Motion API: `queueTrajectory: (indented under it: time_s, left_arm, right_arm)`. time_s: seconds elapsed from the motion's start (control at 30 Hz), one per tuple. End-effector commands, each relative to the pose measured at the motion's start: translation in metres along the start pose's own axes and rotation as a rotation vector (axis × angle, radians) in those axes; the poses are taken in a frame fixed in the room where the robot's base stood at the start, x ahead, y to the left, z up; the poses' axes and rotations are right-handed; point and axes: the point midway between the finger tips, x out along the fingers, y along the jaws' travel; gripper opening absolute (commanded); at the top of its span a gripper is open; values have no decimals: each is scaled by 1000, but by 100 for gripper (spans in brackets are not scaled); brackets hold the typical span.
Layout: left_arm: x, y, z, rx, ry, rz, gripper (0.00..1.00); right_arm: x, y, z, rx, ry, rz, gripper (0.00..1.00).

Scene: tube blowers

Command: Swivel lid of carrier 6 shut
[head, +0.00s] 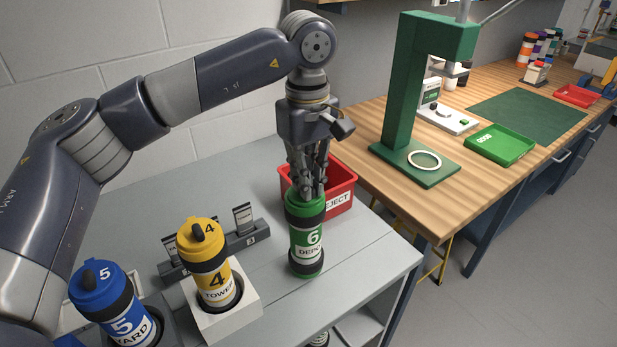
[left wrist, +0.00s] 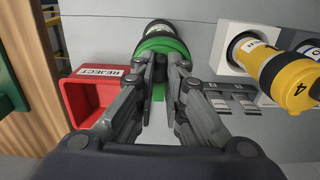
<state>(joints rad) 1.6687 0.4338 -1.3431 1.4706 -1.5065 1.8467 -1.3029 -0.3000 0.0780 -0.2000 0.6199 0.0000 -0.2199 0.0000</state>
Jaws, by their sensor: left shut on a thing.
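The green carrier 6 (head: 306,237) stands upright on the grey table, with a "6" and "DEPOT" label and black bands. My left gripper (head: 311,190) points down at its top and is shut on its green lid, whose top is mostly hidden by the fingers. In the left wrist view the fingers (left wrist: 164,75) meet at the green lid (left wrist: 163,46). I cannot tell how far the lid is turned. My right gripper does not show.
A red REJECT bin (head: 339,191) stands just behind carrier 6. Yellow carrier 4 (head: 205,258) sits in a white block to the left, and blue carrier 5 (head: 117,308) stands further left. A dark card rack (head: 215,253) is behind carrier 4. A wooden bench holds a green press (head: 401,95).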

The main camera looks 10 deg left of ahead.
Motion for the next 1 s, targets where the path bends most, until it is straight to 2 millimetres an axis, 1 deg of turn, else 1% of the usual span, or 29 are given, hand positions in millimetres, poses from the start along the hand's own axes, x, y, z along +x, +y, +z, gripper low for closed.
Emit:
queueTrajectory:
  time_s: [0.63,0.67,0.7,0.73,0.77,1.0]
  left_arm:
    - [-1,0,0,8,0,2,0]
    - [-1,0,0,8,0,2,14]
    - [-1,0,0,8,0,2,23]
    - [-1,0,0,8,0,2,29]
    - [-1,0,0,8,0,2,32]
    - [0,0,0,8,0,1,32]
  right_arm:
    - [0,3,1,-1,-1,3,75]
    - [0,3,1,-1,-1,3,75]
    - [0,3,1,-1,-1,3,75]
    - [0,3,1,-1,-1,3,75]
    - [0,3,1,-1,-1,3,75]
    - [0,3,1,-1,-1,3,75]
